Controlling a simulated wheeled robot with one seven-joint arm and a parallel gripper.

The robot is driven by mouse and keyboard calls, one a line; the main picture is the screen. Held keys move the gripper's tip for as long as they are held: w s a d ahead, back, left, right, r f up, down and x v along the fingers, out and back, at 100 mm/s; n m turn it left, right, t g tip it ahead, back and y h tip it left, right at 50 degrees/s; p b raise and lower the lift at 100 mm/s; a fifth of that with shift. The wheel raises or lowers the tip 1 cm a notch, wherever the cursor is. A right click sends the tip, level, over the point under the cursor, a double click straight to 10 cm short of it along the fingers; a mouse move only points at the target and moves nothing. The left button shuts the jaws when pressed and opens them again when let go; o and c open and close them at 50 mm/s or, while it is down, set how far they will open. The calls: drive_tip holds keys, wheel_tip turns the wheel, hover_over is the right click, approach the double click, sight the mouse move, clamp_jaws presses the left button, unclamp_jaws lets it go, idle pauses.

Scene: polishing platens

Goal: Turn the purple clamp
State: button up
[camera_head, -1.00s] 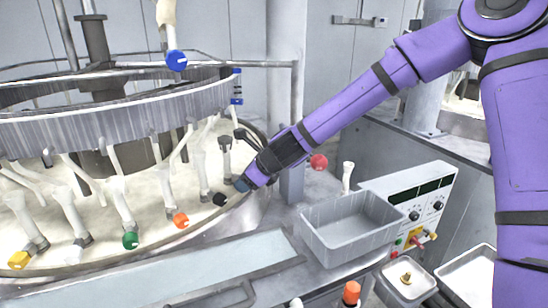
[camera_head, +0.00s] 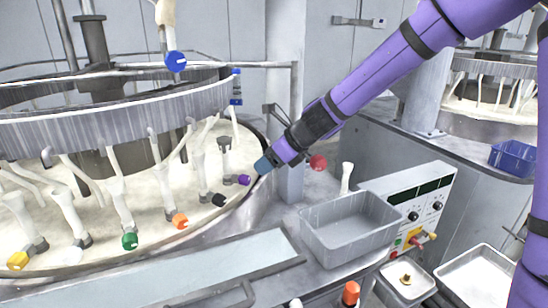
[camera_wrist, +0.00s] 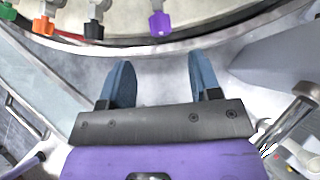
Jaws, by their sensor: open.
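The purple clamp (camera_head: 244,180) sits at the right end of the row of clamps along the platen's near edge. It also shows at the top centre of the wrist view (camera_wrist: 161,24), beyond my fingertips and between their lines. My gripper (camera_head: 265,164) is just right of the purple clamp in the head view, over the platen rim. In the wrist view my gripper (camera_wrist: 157,80) has its two blue fingers apart, with nothing between them. The fingers do not touch the clamp.
Black (camera_head: 218,200), orange (camera_head: 180,221), green (camera_head: 130,240) and yellow (camera_head: 18,260) clamps line the platen (camera_head: 95,215). A red knob (camera_head: 318,162) is right of my gripper. A grey tray (camera_head: 350,250) and a control box (camera_head: 432,205) stand at the right.

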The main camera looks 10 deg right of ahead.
drive_tip(key=shift+v, duration=1)
drive_tip(key=s+d+r+n+h, duration=0.2)
drive_tip(key=s+d+r+n, duration=0.1)
drive_tip(key=s+d+n, duration=0.4)
drive_tip(key=s+d+r+n+h, duration=0.3)
drive_tip(key=s+d+n, duration=0.4)
drive_tip(key=s, duration=0.6)
drive_tip(key=s+d+r+n+h, duration=0.2)
drive_tip(key=s+d+r+n, duration=0.3)
drive_tip(key=s+d+n, duration=0.3)
drive_tip(key=s+n, duration=0.2)
drive_tip(key=shift+s+r+t+h, duration=0.2)
drive_tip(key=shift+s+t+h, duration=0.1)
drive_tip(key=shift+t+h, duration=0.1)
